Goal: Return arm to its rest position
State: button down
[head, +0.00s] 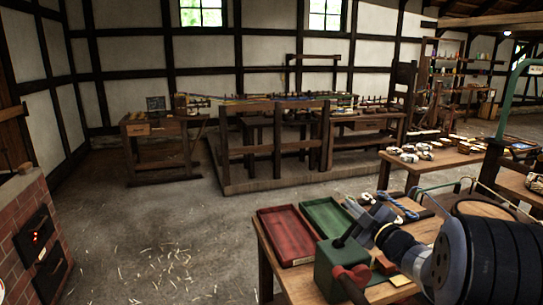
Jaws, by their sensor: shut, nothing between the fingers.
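My arm reaches in from the right edge over the near workbench (263,245) in the head view. Its thick dark ribbed part is at the bottom right, and a grey-blue part points left. My gripper (345,237) is at the far end of it, small and dark, with its fingers together and nothing visible in them. It appears just above or in front of a green box-like block (338,268) with red knobs; I cannot tell whether they touch.
A red tray (262,222) and a green tray (303,213) lie on the near workbench, with a blue-and-white rope (398,206) behind. A side table (395,163) holds several small items. A brick stove (12,205) stands left. The middle floor is open, with scattered straw.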

jog(key=s+a+n+b, duration=0.25)
jog(key=a+n, duration=0.25)
jog(key=a, duration=0.3)
jog(key=r+v, duration=0.1)
jog(key=v, duration=0.8)
jog(key=shift+s+f+g, duration=0.2)
jog(key=shift+f+g, duration=0.2)
